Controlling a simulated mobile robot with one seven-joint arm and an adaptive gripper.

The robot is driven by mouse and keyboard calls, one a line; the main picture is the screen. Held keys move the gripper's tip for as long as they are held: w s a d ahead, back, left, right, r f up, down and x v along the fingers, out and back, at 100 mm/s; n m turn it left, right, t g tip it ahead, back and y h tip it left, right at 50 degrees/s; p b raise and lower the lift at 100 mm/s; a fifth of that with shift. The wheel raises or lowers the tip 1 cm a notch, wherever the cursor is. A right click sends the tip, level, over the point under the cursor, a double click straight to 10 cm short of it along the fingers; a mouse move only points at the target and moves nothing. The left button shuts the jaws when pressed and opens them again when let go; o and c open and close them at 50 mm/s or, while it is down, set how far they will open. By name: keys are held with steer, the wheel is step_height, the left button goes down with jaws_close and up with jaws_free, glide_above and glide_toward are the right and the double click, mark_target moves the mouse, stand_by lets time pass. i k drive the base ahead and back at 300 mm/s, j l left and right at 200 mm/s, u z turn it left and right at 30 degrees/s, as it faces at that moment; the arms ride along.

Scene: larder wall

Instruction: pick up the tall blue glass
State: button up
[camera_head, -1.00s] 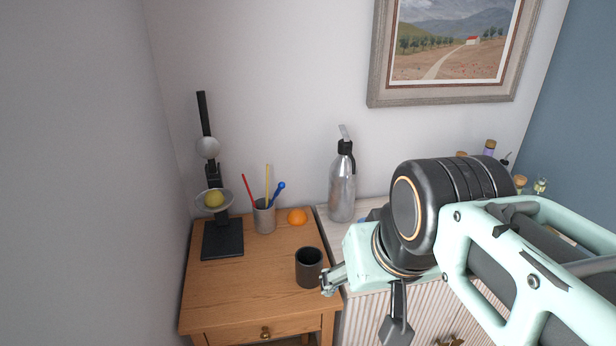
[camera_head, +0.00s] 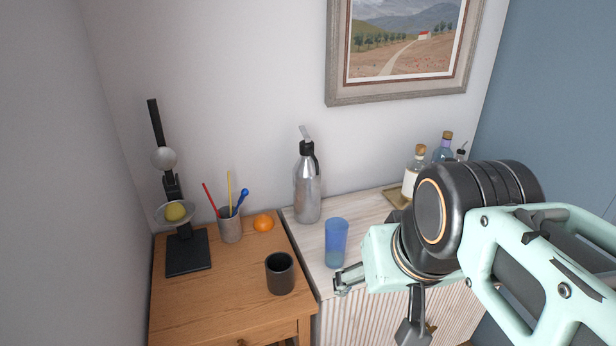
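The tall blue glass (camera_head: 336,241) stands upright on the pale wooden top of the ribbed cabinet (camera_head: 318,252), near its left front part. It is see-through blue, and its whole height shows. My gripper (camera_head: 378,307) is in front of the cabinet, just right of and lower than the glass in the picture. Its two fingers are spread wide apart, with nothing seen between them. Whether the near finger overlaps the glass in depth is hard to tell, but no grip on it shows.
A steel siphon bottle (camera_head: 307,188) stands behind the glass. On the brown wooden table (camera_head: 215,290) to the left are a dark cup (camera_head: 280,273), an orange (camera_head: 263,223), a pen holder (camera_head: 230,226) and a black stand (camera_head: 188,253). Corked bottles (camera_head: 414,176) stand at the back right.

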mark_target(336, 229)
steer(key=k+l+u, duration=0.1)
steer(key=l+u, duration=0.25)
steer(key=k+l+u, duration=0.15)
steer(key=u, duration=0.2)
steer(key=l+u, duration=0.4)
steer(key=u, duration=0.2)
steer(key=k+j+z, duration=0.25)
steer(key=i+l, duration=0.1)
